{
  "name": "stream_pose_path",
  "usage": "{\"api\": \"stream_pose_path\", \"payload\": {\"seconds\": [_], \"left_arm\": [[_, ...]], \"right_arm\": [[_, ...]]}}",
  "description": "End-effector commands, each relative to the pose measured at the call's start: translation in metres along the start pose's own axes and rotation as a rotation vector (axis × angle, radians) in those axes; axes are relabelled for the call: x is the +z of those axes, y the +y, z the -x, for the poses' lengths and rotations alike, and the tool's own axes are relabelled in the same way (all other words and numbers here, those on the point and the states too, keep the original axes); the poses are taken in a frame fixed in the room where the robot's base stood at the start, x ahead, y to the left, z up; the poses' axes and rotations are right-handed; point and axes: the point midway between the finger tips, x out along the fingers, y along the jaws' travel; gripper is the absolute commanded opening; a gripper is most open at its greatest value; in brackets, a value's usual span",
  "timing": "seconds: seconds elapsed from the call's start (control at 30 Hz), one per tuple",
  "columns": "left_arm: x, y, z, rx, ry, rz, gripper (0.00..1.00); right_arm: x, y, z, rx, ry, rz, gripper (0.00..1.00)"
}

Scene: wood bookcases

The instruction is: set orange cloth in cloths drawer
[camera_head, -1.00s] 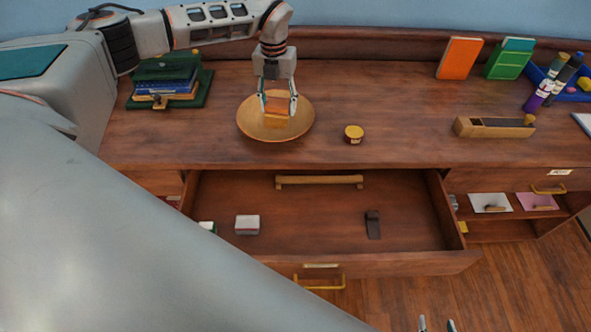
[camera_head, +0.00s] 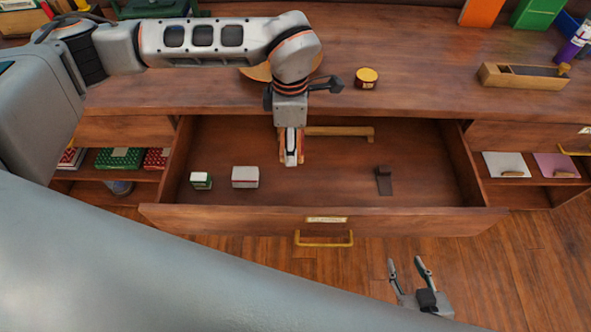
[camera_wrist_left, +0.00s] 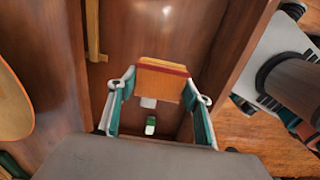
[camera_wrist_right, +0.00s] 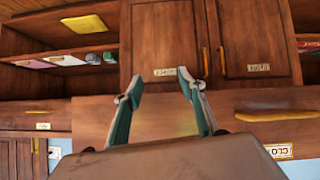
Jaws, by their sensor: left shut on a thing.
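The orange cloth (camera_wrist_left: 162,76) is a small folded block with a dark red edge. My left gripper (camera_head: 290,158) is shut on it and holds it over the open drawer (camera_head: 340,219); only slivers of cloth show there. In the left wrist view the cloth sits between the fingertips, with the drawer floor beneath. The drawer's front label is too small to read in the head view. In the right wrist view a label (camera_wrist_left: 0,0) is not legible from here. My right gripper (camera_head: 408,270) is open and empty in front of the drawer, low on the right.
The drawer holds a green-and-white box (camera_head: 201,181), a white-grey box (camera_head: 245,177), a dark object (camera_head: 383,181) and a wooden bar (camera_head: 340,132) at the back. A round wooden plate (camera_head: 256,73) and yellow-lidded tin (camera_head: 367,77) stand on the top. The drawer's middle floor is clear.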

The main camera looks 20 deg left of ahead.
Motion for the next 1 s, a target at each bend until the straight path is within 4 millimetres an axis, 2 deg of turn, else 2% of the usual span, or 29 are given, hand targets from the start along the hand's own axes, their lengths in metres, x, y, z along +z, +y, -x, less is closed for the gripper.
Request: {"api": "stream_pose_path", "payload": {"seconds": [0.03, 0.1, 0.33, 0.43, 0.67, 0.9, 1.0], "left_arm": [[0.000, -0.002, -0.017, -0.007, 0.002, 0.001, 0.32], [0.000, -0.002, -0.034, -0.008, 0.001, 0.001, 0.32], [0.000, -0.001, -0.085, -0.006, 0.001, 0.004, 0.32], [0.000, -0.001, -0.098, -0.003, 0.000, 0.003, 0.32], [0.000, 0.000, -0.111, -0.002, 0.000, 0.004, 0.32], [0.000, -0.001, -0.145, -0.005, 0.001, 0.003, 0.32], [0.000, 0.000, -0.148, -0.001, 0.000, 0.002, 0.32]], "right_arm": [[0.004, 0.000, -0.001, 0.001, -0.005, 0.002, 0.40], [0.008, 0.001, -0.002, 0.003, -0.010, 0.004, 0.40], [0.016, 0.005, -0.005, 0.010, -0.017, 0.012, 0.40], [0.014, 0.006, -0.006, 0.012, -0.013, 0.015, 0.40], [0.004, 0.009, -0.009, 0.017, 0.006, 0.018, 0.40], [0.014, 0.007, -0.011, 0.014, -0.007, 0.022, 0.40], [0.015, 0.006, -0.011, 0.014, -0.010, 0.023, 0.40]]}}
